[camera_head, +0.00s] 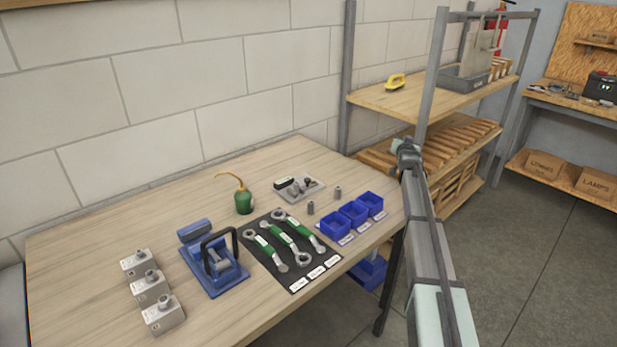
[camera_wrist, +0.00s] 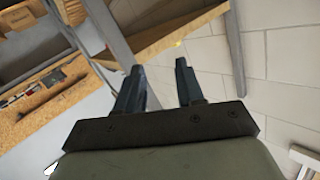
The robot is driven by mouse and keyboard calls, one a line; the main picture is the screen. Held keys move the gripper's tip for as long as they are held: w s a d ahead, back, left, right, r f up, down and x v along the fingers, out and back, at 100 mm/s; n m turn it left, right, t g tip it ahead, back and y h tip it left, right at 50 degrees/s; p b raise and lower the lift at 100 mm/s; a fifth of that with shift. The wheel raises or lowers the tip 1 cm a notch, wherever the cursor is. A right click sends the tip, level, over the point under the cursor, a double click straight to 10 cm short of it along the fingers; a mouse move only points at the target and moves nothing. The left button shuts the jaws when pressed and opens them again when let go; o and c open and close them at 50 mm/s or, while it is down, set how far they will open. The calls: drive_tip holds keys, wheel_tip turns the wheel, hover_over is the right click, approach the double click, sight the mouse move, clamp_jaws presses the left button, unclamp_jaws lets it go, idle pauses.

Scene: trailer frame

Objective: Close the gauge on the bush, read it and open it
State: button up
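A small grey plate (camera_head: 300,189) lies at the back right of the workbench. It carries a dark block with a pale face (camera_head: 285,183) and small grey and dark parts, which may be the gauge; its jaws and reading are too small to tell. Two small grey cylinders, likely bushes, stand on the bench: one in front of the plate (camera_head: 310,208), the other to its right (camera_head: 338,192). My gripper (camera_wrist: 158,66) is open and empty in the wrist view. In the head view it is at the arm's far end (camera_head: 404,150), raised right of the bench, apart from these things.
Blue bins (camera_head: 335,224) stand at the bench's right edge. A dark mat with green-handled wrenches (camera_head: 282,240), a green oil can (camera_head: 243,199), a blue fixture (camera_head: 214,262) and grey blocks (camera_head: 150,288) stand further left. A shelf rack (camera_head: 435,90) stands behind my arm.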

drive_tip(key=s+a+r+n+g+y, duration=0.2)
drive_tip(key=a, duration=0.7)
drive_tip(key=n+g+y, duration=0.2)
drive_tip(key=n+g, duration=0.5)
drive_tip(key=g, duration=0.3)
approach(308, 179)
drive_tip(key=x, duration=0.8)
drive_tip(key=shift+s+a, duration=0.1)
drive_tip(key=shift+c, duration=0.2)
